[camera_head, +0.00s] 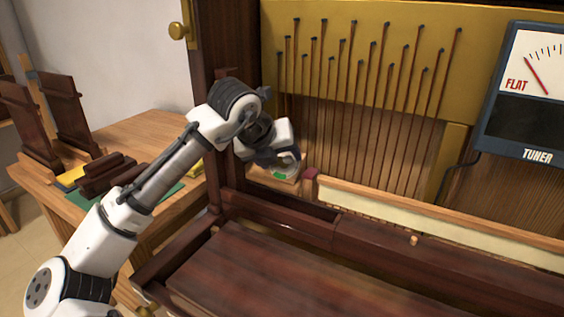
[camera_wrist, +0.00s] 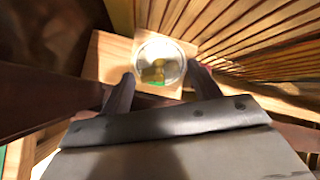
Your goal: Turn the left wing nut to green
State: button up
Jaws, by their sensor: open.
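My gripper (camera_head: 284,163) is low at the left end of the opened piano, over a small pale wooden block. In the wrist view my gripper (camera_wrist: 162,84) is open, with one dark fingertip on each side of a round, pale disc (camera_wrist: 159,48) on the wooden block (camera_wrist: 107,62). A yellowish shape (camera_wrist: 157,71), which looks like the wing nut, shows in the disc between the fingertips. Whether the fingers touch it I cannot tell. In the head view a green patch (camera_head: 279,175) shows on the block just below my gripper; the wing nut is hidden there.
The tuner (camera_head: 524,125) at the right has its red needle near FLAT. Strings (camera_head: 345,150) stand behind my gripper. The dark piano frame (camera_head: 228,185) is close on the left. A side table (camera_head: 145,133) with dark wooden parts stands farther left.

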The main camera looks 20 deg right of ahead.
jog(key=shift+x, duration=0.8)
jog(key=shift+s+a+r+p, duration=0.25)
jog(key=shift+a+r+p, duration=0.1)
jog(key=shift+r+p, duration=0.15)
jog(key=c, duration=0.8)
jog(key=shift+o, duration=0.2)
jog(key=shift+r+m+p, duration=0.1)
jog(key=shift+m+p, duration=0.7)
jog(key=shift+m, duration=1.1)
